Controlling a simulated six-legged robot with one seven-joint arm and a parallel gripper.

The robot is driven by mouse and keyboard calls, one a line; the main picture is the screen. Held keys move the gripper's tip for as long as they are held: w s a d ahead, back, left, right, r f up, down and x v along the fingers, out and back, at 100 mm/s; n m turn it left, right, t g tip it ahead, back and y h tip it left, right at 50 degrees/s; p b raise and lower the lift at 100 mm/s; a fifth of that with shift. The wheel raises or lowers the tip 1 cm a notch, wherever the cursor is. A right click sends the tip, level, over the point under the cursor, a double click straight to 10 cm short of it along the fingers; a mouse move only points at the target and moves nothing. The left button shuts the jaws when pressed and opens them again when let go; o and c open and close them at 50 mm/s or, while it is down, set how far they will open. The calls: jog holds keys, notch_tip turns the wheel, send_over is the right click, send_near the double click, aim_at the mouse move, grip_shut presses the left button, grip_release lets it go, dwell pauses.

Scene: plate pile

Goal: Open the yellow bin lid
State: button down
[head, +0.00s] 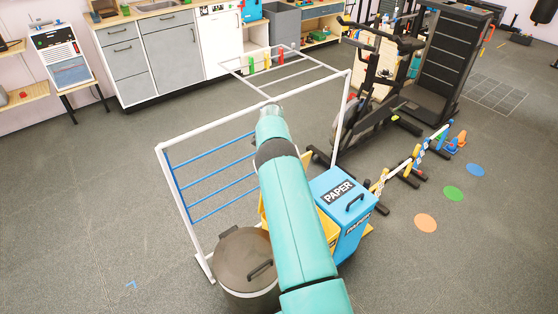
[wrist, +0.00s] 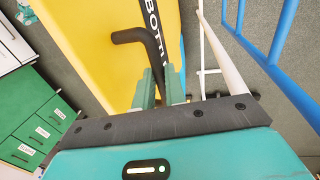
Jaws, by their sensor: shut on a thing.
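The yellow bin (head: 328,229) stands between a grey round bin and a blue bin in the head view, mostly hidden behind my arm. A black bent handle (wrist: 143,37) stands out from the lid. My gripper (wrist: 160,88) has its green fingers shut on the lower end of this handle. In the head view my gripper is hidden by the arm. I cannot tell clearly how far the lid is tilted.
The blue paper bin (head: 350,186) is close on the right, the grey bin (head: 232,262) on the left. A white frame with blue bars (head: 212,189) stands behind. Green drawers (wrist: 40,125) show at the wrist view's left. The left floor is clear.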

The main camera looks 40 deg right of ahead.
jog(key=c, duration=1.5)
grip_release()
jog(key=shift+a+f, duration=0.45)
jog(key=shift+f, duration=0.05)
jog(key=shift+o, duration=0.2)
jog(key=shift+s+d+r, duration=0.1)
jog(key=shift+d+r, duration=0.1)
jog(key=shift+r, duration=0.05)
jog(key=shift+d+r, duration=0.1)
jog(key=shift+r, duration=0.1)
notch_tip(320, 180, up, 7)
jog(key=w, duration=0.1)
jog(key=shift+w, duration=0.25)
jog(key=shift+s, duration=0.1)
